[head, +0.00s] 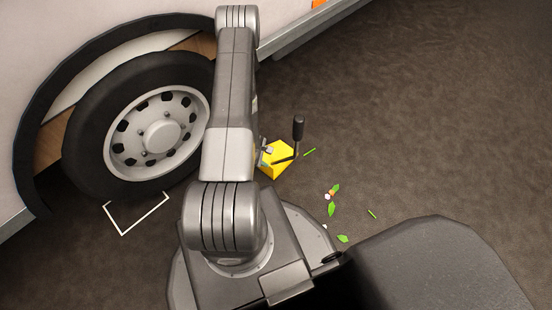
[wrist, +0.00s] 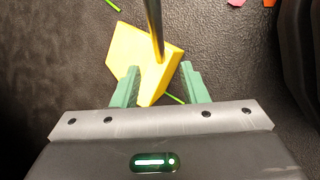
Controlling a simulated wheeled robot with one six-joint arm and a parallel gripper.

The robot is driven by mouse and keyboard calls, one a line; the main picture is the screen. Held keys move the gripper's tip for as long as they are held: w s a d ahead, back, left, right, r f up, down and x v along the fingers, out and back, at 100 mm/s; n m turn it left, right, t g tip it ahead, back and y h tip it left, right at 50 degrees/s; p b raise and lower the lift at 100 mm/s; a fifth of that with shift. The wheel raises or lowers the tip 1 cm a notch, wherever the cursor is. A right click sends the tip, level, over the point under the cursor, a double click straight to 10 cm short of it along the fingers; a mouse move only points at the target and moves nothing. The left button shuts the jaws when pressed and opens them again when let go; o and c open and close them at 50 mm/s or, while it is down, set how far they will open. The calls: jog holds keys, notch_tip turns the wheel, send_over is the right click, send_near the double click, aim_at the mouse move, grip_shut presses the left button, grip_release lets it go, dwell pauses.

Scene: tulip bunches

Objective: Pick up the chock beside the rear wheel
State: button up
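The yellow chock (head: 279,163) lies on the dark floor to the right of the wheel, with a dark upright handle (head: 298,130). In the wrist view the chock (wrist: 128,48) sits ahead of my gripper (wrist: 160,67), and its near corner reaches between the two green fingers. The fingers are apart. The left finger overlaps the chock's edge in the picture; I cannot tell if it touches. In the head view my arm hides most of my gripper.
The vehicle's wheel (head: 160,132) stands at the left, below a pale body panel. A white outline (head: 137,220) is marked on the floor below the wheel. Green leaf scraps (head: 332,209) and small petals lie right of the chock. Floor at the upper right is clear.

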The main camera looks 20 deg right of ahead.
aim_at(273, 163)
jog(key=shift+b+x, duration=1.1)
jog(key=shift+x, duration=2.1)
jog(key=shift+a+f+b, duration=0.1)
jog(key=shift+f+b, duration=0.15)
jog(key=shift+b, duration=0.25)
jog(key=shift+c, duration=0.2)
grip_shut()
